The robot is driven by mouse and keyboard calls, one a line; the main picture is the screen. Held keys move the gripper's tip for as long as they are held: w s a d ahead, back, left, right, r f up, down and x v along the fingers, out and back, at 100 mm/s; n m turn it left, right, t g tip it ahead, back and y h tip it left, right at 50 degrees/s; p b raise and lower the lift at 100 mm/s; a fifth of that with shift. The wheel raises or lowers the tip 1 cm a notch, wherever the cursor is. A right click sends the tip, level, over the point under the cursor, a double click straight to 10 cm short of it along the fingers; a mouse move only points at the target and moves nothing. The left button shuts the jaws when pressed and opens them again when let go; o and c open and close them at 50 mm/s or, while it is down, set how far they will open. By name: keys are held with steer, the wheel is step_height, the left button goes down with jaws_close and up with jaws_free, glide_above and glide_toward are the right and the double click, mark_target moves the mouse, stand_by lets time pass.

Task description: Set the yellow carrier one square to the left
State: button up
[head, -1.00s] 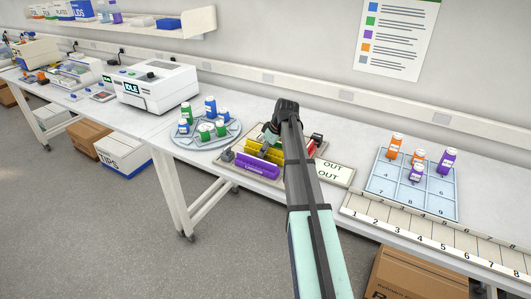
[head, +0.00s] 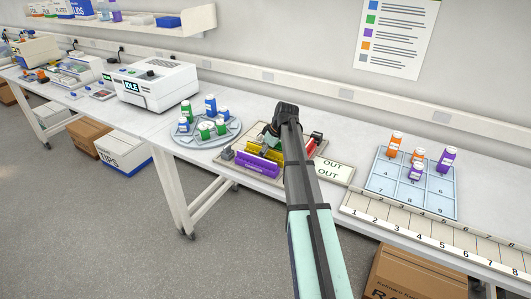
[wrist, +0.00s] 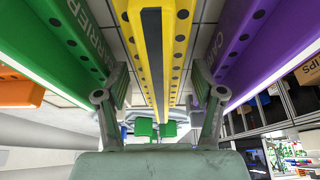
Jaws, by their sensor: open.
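The yellow carrier (head: 262,153) stands in a rack on the bench, partly hidden by my arm. In the wrist view the yellow carrier (wrist: 152,45) runs lengthwise between the two fingers of my gripper (wrist: 158,82). The fingers are apart, one on each side of it, with gaps visible. A green carrier (wrist: 62,40) is on its left and a purple carrier (wrist: 255,40) on its right in that view. In the head view the purple carrier (head: 257,167) is at the front of the rack. My gripper (head: 270,137) is over the rack, its tips mostly hidden.
A round carousel (head: 203,140) with green and blue bottles stands left of the rack. An OUT card (head: 332,172) lies to its right. Farther right is a numbered grid (head: 408,192) with orange and purple bottles. An orange carrier (wrist: 22,90) shows at the wrist view's left.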

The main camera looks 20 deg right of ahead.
steer(key=b+v, duration=0.2)
steer(key=v, duration=1)
steer(key=shift+r, duration=0.1)
